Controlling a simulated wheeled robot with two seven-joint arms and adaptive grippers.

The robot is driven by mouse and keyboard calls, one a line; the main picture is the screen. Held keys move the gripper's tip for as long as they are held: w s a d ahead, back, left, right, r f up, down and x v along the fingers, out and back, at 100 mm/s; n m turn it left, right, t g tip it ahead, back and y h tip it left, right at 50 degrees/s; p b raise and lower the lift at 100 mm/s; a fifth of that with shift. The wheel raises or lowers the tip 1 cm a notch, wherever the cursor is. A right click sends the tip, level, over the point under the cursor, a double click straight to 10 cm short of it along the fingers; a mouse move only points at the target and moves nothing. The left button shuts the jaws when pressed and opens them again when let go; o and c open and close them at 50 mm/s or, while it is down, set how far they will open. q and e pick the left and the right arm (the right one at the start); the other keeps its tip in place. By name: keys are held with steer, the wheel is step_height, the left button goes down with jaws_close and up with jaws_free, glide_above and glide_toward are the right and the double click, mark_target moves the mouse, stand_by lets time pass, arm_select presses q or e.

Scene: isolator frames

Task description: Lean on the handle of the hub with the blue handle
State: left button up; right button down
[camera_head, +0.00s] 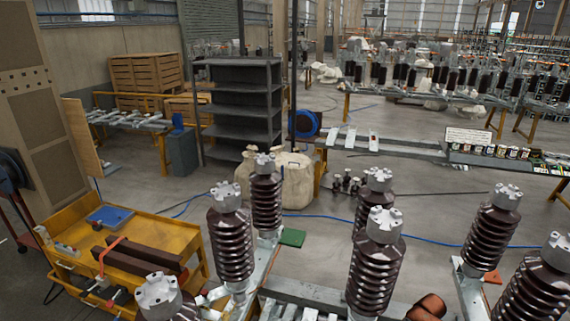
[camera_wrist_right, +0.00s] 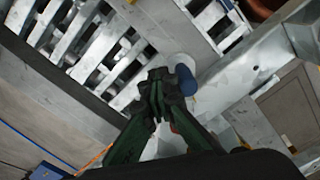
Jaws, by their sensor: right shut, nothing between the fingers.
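In the right wrist view, the blue handle (camera_wrist_right: 186,80) is a short, dark blue cylinder beside the frame's grey metal beam. A pale round part, seemingly its hub (camera_wrist_right: 181,62), shows at its upper end. My right gripper (camera_wrist_right: 158,76), with dark green and black fingers, is shut and empty. Its fingertips appear just left of the blue handle; I cannot tell whether they touch it. The head view shows isolator frames with brown ribbed insulators (camera_head: 231,245) under grey metal caps. I cannot make out the blue handle there. Neither gripper shows in the head view.
Metal beams (camera_wrist_right: 235,72) and slatted steel parts (camera_wrist_right: 85,40) lie close around the right gripper. A yellow cart (camera_head: 150,228) stands left of the insulators. A dark shelf (camera_head: 240,105) and pale sacks (camera_head: 290,180) stand behind them. Open floor (camera_head: 430,205) lies beyond.

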steer(key=shift+w+d, duration=0.25)
steer(key=shift+d, duration=0.3)
steer(key=shift+r, duration=0.1)
steer(key=shift+r, duration=0.1)
step_height(320, 180, up, 9)
steer(key=p, duration=0.8)
steer(key=shift+p, duration=0.35)
steer(key=shift+d, duration=0.1)
